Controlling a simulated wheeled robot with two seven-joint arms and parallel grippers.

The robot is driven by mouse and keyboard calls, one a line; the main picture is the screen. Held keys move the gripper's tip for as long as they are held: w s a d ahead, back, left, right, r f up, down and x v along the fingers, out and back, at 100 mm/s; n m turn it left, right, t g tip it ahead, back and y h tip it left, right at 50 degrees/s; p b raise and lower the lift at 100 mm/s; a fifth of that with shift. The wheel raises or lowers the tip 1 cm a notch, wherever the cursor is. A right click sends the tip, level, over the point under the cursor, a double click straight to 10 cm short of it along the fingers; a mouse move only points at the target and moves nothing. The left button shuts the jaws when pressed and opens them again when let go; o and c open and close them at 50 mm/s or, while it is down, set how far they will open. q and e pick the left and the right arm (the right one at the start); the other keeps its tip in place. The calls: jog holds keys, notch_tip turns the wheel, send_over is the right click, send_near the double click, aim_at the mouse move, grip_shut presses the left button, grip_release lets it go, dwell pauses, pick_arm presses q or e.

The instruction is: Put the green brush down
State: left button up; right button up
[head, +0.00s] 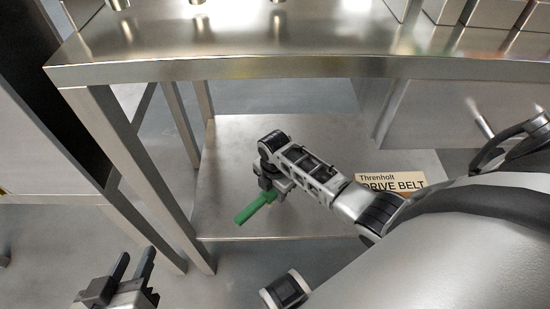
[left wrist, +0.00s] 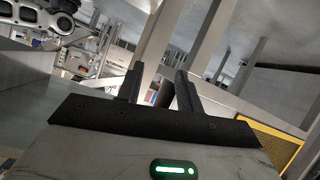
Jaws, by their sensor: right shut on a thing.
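The green brush (head: 255,207) is in the head view, low at the lower shelf of the steel table. My right gripper (head: 272,186) is shut on the brush; its fingers are mostly hidden by the wrist. The brush points down and left, near the front edge of the lower shelf (head: 228,150). I cannot tell whether it touches the shelf. My left gripper (head: 134,264) is open and empty at the lower left of the head view, in front of the table. Its two dark fingers also show apart in the left wrist view (left wrist: 158,88).
A box labelled DRIVE BELT (head: 392,183) sits on the lower shelf, right of my right forearm. The steel tabletop (head: 300,45) overhangs the shelf, and a table leg (head: 125,170) stands at the left. The shelf left of the brush is clear.

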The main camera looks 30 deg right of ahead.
notch_tip(320, 180, down, 2)
jog(key=shift+s+f+b, duration=0.1)
jog(key=shift+b, duration=0.2)
jog(key=shift+f, duration=0.3)
jog(key=shift+r, duration=0.1)
pick_arm(q)
jog(key=shift+d+r+t, duration=0.2)
jog(key=shift+r+t, duration=0.2)
jog(key=shift+r, duration=0.1)
pick_arm(e)
jog(key=o, duration=1.1)
jog(key=shift+c, duration=0.2)
